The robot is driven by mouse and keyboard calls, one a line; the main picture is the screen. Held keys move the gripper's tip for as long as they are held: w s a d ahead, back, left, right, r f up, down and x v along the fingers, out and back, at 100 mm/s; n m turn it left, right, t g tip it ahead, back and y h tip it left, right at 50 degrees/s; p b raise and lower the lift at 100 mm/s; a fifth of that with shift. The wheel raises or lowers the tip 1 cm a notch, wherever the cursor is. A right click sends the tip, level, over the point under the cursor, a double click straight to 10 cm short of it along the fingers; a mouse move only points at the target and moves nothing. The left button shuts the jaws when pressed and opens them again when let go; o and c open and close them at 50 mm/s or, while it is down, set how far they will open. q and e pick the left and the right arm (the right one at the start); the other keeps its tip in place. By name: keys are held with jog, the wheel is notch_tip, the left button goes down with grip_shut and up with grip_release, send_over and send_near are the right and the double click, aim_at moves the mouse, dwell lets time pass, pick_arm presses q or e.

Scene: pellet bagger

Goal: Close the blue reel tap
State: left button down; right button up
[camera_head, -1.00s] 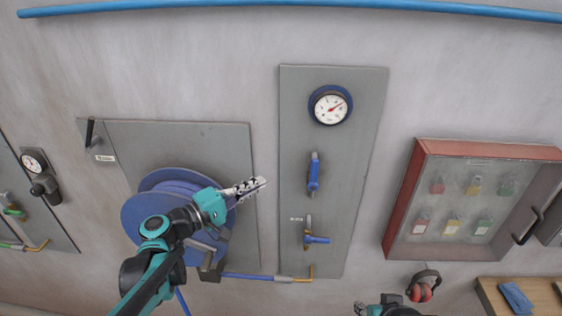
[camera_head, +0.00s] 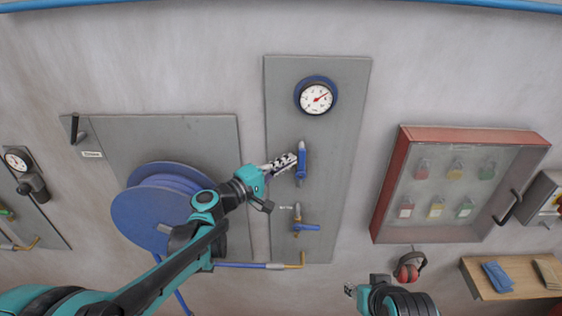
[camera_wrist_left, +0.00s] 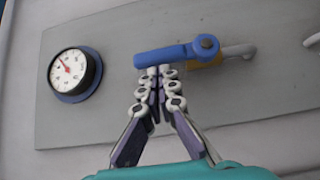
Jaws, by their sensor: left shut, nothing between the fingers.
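A tap with a blue lever (camera_head: 302,165) is on the tall grey panel, its lever lying up and down along the panel. It also shows in the left wrist view as a blue lever (camera_wrist_left: 175,52) over a brass body. My left gripper (camera_head: 294,160) is shut and empty, its fingertips (camera_wrist_left: 160,72) right at the lever's side; I cannot tell whether they touch. A second blue-levered tap (camera_head: 306,227) sits lower, its lever pointing right. I cannot tell which is the reel tap. My right gripper (camera_head: 350,290) is low, its jaws unclear.
A gauge (camera_head: 316,98) is above the taps. A blue hose reel (camera_head: 150,215) is to the left, partly behind my left arm. A red-framed padlock cabinet (camera_head: 386,190) and red earmuffs (camera_head: 406,270) are to the right. A wooden shelf (camera_head: 485,285) is lower right.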

aim_at(302, 156)
pick_arm(q)
jog(key=shift+r, duration=0.1)
jog(key=shift+d+r+m+g+y+p, duration=0.25)
jog(key=shift+d+m+g+y+p, duration=0.2)
jog(key=shift+p, duration=0.2)
jog(key=shift+d+r+m+p, duration=0.15)
jog(key=shift+d+m+p, duration=0.1)
jog(key=shift+p, duration=0.15)
jog(key=shift+s+d+r+m+g+y+p, duration=0.1)
jog(key=shift+d+r+m+g+y+p, duration=0.3)
jog(key=shift+d+m+y+p, duration=0.4)
jog(key=d+f+m+g+y, duration=0.2)
jog(key=d+f+m+y, duration=0.1)
jog(key=d+m+y, duration=0.2)
jog(key=d+y, duration=0.2)
jog(key=y, duration=0.2)
jog(key=shift+f+m, duration=0.3)
jog(key=shift+f, duration=0.1)
jog(key=shift+d, duration=0.2)
jog(key=shift+r, duration=0.1)
